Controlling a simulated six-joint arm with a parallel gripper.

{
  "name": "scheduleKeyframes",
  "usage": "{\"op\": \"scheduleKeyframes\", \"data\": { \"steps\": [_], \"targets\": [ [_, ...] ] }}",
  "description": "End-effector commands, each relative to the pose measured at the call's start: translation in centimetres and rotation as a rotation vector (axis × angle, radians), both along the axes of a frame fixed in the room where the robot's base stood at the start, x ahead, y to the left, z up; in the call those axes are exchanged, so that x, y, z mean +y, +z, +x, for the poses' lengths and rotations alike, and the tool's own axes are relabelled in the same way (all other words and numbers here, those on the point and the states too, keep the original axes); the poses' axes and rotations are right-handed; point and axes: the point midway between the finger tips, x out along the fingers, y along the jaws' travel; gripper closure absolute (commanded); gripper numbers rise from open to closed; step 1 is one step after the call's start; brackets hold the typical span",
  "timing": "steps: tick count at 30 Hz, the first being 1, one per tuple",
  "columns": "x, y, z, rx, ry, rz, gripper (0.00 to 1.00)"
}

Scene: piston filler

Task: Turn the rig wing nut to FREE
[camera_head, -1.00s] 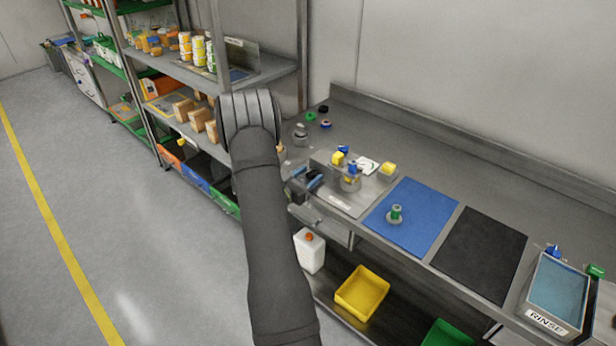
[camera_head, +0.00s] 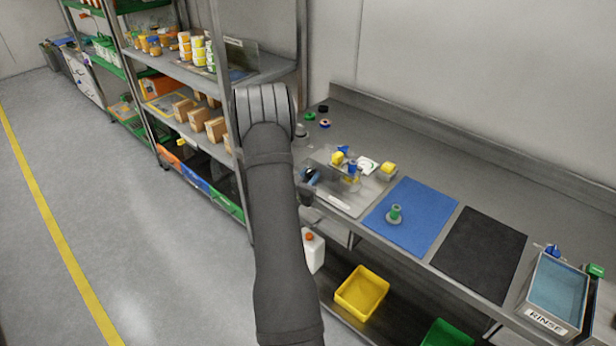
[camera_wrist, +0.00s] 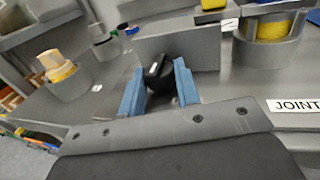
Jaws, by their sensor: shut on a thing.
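The wing nut (camera_wrist: 158,72) is a dark, knob-like piece with a pale mark, in front of a grey metal block (camera_wrist: 190,47) in the wrist view. My gripper (camera_wrist: 160,80) has its two blue fingers on either side of it and is shut on it. The wing nut looks tilted; no FREE marking is legible. In the head view my gripper (camera_head: 311,176) is at the left edge of the rig plate (camera_head: 338,202), partly hidden by my arm, and the wing nut cannot be made out clearly there.
Yellow and blue parts (camera_head: 338,158) stand on the rig plate. A ringed yellow part (camera_wrist: 268,40) and a "JOINT" label (camera_wrist: 296,105) are at right in the wrist view. A cream-topped cylinder (camera_wrist: 64,76) stands at left. A blue mat (camera_head: 412,220) lies to the right.

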Motion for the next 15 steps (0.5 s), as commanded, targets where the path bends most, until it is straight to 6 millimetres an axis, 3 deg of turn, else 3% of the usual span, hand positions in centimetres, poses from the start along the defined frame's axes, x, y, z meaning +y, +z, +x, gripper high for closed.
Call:
{"op": "scheduleKeyframes", "data": {
  "steps": [12, 13, 15],
  "targets": [
    [-0.01, 0.08, 0.0, -0.002, 0.028, 0.003, 0.93],
    [-0.01, 0.08, -0.01, -0.001, 0.028, 0.002, 0.68],
    [-0.01, 0.08, -0.01, -0.001, 0.028, 0.002, 0.54]
  ]
}}
